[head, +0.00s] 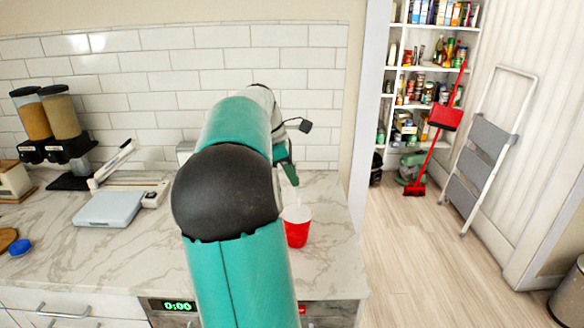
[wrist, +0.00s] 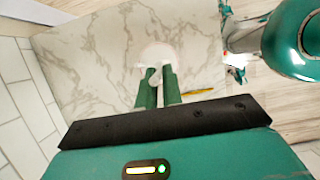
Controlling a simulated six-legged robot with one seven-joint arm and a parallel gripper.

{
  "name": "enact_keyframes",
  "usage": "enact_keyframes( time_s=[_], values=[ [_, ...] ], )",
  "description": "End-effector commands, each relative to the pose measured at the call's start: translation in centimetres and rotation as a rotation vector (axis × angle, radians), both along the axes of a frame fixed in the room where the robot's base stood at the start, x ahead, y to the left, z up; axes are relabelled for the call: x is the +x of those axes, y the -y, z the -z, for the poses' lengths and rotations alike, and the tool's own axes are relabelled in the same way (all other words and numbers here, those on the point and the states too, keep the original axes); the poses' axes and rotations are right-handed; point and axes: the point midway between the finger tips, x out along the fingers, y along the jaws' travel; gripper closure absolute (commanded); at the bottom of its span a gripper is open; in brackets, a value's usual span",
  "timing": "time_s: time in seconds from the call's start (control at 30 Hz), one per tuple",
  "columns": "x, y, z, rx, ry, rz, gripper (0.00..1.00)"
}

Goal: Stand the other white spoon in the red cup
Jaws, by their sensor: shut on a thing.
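The red cup (head: 297,233) with a pale inside stands upright on the marble counter, just right of my arm in the head view. My gripper (head: 290,178) is above it, partly hidden by my arm. In the wrist view my gripper (wrist: 159,90) is shut on a narrow white thing (wrist: 157,76), which looks like the white spoon. Beyond the fingertips is a pale round shape (wrist: 160,52), likely the cup's opening. I cannot tell whether the spoon's end is inside the cup. A second white spoon cannot be made out clearly.
A white kitchen scale (head: 108,208) and two dispensers (head: 60,115) stand to the left on the counter. A thin yellow object (wrist: 198,92) lies near the gripper in the wrist view. The tiled wall is close behind. The counter (head: 335,260) ends just right of the cup.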

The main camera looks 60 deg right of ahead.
Motion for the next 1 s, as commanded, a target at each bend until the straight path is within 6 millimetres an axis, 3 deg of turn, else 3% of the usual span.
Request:
enact_keyframes(
  time_s=[1.0],
  values=[
    [0.0, 0.0, 6.6, 0.001, 0.0, 0.0, 1.0]
  ],
)
